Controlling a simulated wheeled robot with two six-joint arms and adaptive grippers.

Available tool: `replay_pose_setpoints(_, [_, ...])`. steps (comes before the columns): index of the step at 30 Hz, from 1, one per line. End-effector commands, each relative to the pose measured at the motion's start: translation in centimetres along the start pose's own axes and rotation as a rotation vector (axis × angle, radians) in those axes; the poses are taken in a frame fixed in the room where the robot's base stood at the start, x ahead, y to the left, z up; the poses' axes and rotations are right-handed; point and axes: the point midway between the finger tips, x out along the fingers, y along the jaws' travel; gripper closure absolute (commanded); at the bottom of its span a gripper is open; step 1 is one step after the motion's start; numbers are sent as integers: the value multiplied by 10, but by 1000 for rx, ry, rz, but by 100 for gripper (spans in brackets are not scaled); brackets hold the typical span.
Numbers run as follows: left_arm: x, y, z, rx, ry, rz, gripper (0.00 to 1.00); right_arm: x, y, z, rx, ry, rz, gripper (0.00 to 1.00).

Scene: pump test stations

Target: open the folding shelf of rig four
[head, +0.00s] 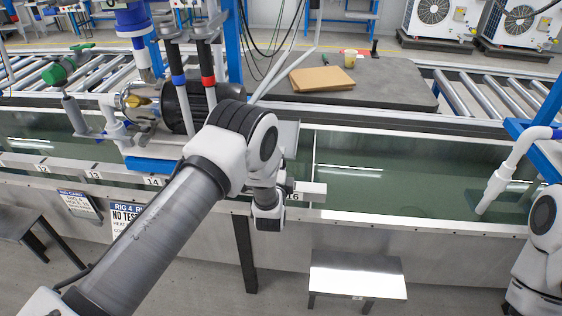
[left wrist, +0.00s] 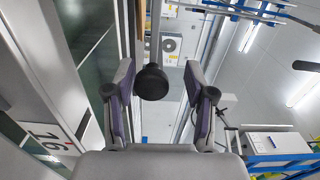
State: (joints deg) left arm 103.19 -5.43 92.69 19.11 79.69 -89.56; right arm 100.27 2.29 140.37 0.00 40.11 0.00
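The rig four sign (head: 125,218) hangs on the front of the long water tank, partly behind my left arm. In the left wrist view my left gripper (left wrist: 152,100) is open, its two fingers apart. A round black knob (left wrist: 152,82) shows between the fingers; I cannot tell whether they touch it. In the head view my wrist hides most of this gripper and the knob. A flat metal shelf (head: 357,275) lies level in front of the tank, right of my left wrist; I cannot tell which rig it belongs to. My right gripper is out of view.
The number 16 plate (left wrist: 48,138) is close left of the left gripper. A pump motor (head: 190,105) with hoses stands behind my arm. A grey worktop (head: 360,95) carries a cardboard piece (head: 322,79). A dark bench (head: 18,222) stands at the left. The floor beside the metal shelf is clear.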

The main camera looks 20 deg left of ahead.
Motion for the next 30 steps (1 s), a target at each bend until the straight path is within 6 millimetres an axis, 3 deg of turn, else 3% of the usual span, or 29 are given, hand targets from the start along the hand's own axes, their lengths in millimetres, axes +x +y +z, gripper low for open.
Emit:
replay_pose_setpoints(8, [-6,0,0,0,1,1,45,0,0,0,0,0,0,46])
replay_pose_setpoints(11, [-23,1,-1,2,2,4,45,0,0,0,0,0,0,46])
replay_pose_setpoints(21, [-105,0,-1,3,3,2,45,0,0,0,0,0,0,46])
replay_pose_setpoints(25, [-119,0,0,1,1,1,45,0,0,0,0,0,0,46])
replay_pose_setpoints(30, [-121,0,0,0,0,-1,45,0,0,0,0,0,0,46])
